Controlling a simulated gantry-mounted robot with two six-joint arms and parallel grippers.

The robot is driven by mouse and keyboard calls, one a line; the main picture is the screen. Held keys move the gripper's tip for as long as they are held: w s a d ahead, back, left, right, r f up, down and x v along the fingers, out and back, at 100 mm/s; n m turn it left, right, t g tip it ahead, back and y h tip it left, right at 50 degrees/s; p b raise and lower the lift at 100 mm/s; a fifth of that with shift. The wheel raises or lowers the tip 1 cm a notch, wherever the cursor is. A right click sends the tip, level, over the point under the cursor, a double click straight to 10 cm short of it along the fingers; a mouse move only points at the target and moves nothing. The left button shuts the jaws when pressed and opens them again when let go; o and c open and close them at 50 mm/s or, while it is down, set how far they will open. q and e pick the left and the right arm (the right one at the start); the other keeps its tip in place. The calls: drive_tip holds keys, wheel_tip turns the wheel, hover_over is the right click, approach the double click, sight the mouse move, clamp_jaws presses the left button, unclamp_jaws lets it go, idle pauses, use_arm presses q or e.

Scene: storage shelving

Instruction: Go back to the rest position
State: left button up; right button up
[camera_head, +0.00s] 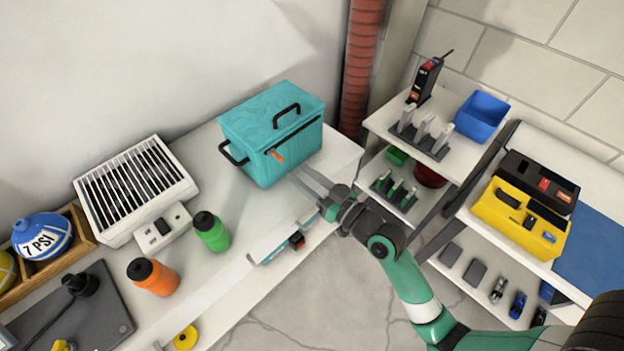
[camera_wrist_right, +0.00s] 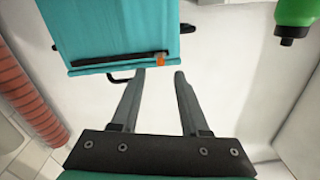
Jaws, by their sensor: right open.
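My right gripper (camera_head: 310,186) reaches in on its green arm over the white table, just in front of the teal box. In the right wrist view its two grey fingers (camera_wrist_right: 160,75) are apart with nothing between them. The teal box (camera_head: 257,160) has a dark handle on its lid, a side handle and an orange latch on its front. In the right wrist view the box (camera_wrist_right: 110,25) lies just beyond the fingertips; I cannot tell whether they touch. My left gripper is not in view.
A green bottle (camera_head: 212,232) and an orange bottle (camera_head: 154,277) stand on the table left of my gripper. A white slatted heater (camera_head: 135,185) is further left. On the right, shelves (camera_head: 440,160) hold a blue bin (camera_head: 481,117) and a yellow toolbox (camera_head: 520,220).

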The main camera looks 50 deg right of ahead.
drive_tip(key=s, duration=0.3)
drive_tip(key=shift+s+a, duration=0.15)
drive_tip(key=shift+a, duration=0.05)
drive_tip(key=shift+a, duration=0.1)
